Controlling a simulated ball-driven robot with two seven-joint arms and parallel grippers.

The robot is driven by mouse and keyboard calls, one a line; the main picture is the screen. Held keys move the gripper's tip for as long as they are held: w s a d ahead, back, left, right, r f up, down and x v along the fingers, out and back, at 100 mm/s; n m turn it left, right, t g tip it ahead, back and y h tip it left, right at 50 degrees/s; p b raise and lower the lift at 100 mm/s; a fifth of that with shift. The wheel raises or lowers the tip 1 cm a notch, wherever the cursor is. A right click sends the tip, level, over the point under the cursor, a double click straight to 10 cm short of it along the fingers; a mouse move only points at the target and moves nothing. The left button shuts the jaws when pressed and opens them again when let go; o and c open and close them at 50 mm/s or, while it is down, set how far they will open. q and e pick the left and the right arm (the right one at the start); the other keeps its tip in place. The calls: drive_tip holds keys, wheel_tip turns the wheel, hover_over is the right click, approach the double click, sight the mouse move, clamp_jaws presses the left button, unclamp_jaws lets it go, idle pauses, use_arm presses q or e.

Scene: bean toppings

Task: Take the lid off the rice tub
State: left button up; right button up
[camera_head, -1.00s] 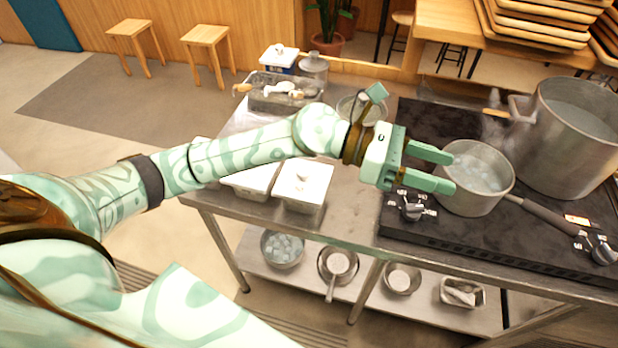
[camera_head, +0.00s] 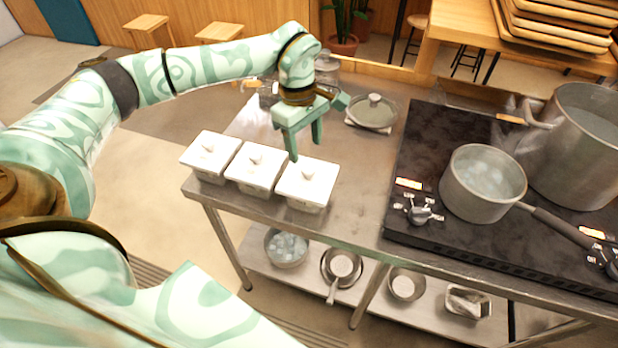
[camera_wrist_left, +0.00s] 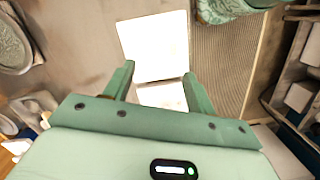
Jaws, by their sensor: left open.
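Three white tubs with white lids stand in a row on the steel counter: left tub (camera_head: 208,155), middle tub (camera_head: 256,168) and right tub (camera_head: 307,184). I cannot tell which one is the rice tub. Each lid has a small knob on top and sits on its tub. My left gripper (camera_head: 306,149) is open and empty, pointing down just above and behind the right tub. In the left wrist view, a bright white lid (camera_wrist_left: 155,42) lies ahead of the open fingers (camera_wrist_left: 159,72), apart from them. My right gripper is not in view.
The black stove (camera_head: 420,150) is to the right, with a saucepan (camera_head: 483,180) and a large pot (camera_head: 575,145). Bare counter (camera_head: 355,190) lies between tubs and stove. Bowls stand on the shelf below.

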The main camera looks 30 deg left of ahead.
sight(308, 167)
use_arm(q)
drive_tip(key=f, duration=0.4)
drive_tip(key=f+b, duration=0.1)
drive_tip(key=f, duration=0.2)
drive_tip(key=shift+w+d, duration=0.2)
drive_tip(key=shift+w, duration=0.05)
drive_tip(key=shift+r, duration=0.1)
drive_tip(key=c, duration=1.1)
